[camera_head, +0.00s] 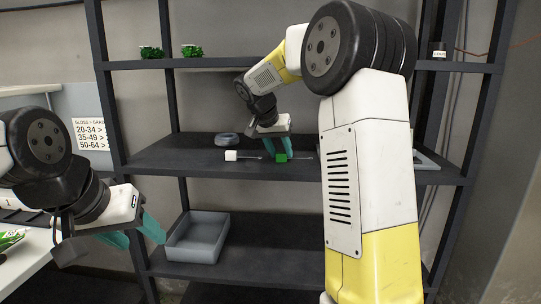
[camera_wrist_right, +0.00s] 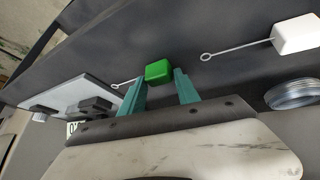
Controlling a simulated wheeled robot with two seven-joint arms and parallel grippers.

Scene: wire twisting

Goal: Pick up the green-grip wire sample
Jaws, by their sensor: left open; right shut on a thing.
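The green-grip wire sample (camera_head: 281,157) is on the middle shelf (camera_head: 190,165). Its green block (camera_wrist_right: 158,71) sits between the teal fingers of my right gripper (camera_wrist_right: 160,92), with a thin wire ending in a loop to its left in the right wrist view. My right gripper (camera_head: 275,150) is shut on the green block, which is at or very near the shelf surface; I cannot tell whether they touch. My left gripper (camera_head: 135,234) is open and empty at the lower left, in front of the shelving and away from the sample.
A white-grip wire sample (camera_head: 231,155) lies left of the green one; its looped wire points toward the green block. A grey coil (camera_head: 228,138) lies behind it. A grey bin (camera_head: 198,250) stands on the lower shelf. Green items (camera_head: 192,50) sit on the top shelf.

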